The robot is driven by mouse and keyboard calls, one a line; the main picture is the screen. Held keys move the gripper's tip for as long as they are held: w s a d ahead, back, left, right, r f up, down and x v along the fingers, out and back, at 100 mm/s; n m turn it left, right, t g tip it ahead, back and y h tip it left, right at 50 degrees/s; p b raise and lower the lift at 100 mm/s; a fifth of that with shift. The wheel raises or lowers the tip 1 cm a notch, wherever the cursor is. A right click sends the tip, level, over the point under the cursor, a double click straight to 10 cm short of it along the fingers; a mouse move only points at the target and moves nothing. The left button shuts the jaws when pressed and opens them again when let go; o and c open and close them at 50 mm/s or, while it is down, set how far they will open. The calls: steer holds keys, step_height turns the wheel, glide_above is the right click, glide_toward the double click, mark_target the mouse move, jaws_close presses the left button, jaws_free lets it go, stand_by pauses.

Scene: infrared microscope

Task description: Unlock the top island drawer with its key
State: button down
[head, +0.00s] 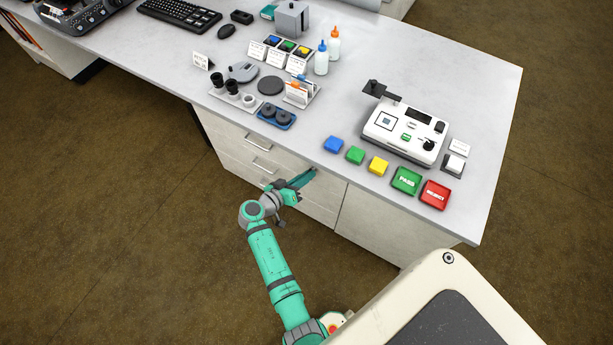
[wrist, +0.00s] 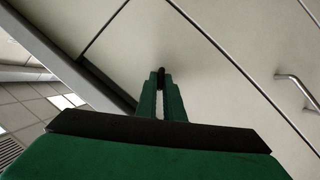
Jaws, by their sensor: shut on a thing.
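My gripper (head: 313,172) is at the right part of the top drawer front (head: 290,160), just under the counter edge. In the wrist view my gripper (wrist: 161,82) is shut on a small dark thing, taken as the key (wrist: 161,75). Its tip points at the pale top drawer front (wrist: 190,60). I cannot tell whether the key touches the front or sits in a lock. The lock is not visible. The top drawer looks closed; its handle (head: 257,143) is left of my gripper in the head view.
The counter (head: 330,115) overhangs the drawers. The floor left of my arm is clear.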

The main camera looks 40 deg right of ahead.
steer(key=n+h, duration=0.1)
steer(key=n, duration=0.2)
steer(key=n+g+h, duration=0.1)
steer(key=n, duration=0.2)
steer(key=n+g+h, duration=0.1)
steer(key=n+h, duration=0.1)
steer(key=shift+w+f+n, duration=0.15)
steer(key=shift+f+n, duration=0.25)
stand_by(0.6)
steer(key=c, duration=1.9)
jaws_free()
steer(key=shift+o, duration=0.2)
steer(key=shift+w+a, duration=0.1)
steer(key=shift+a, duration=0.05)
steer(key=a, duration=1)
steer(key=shift+a, duration=0.25)
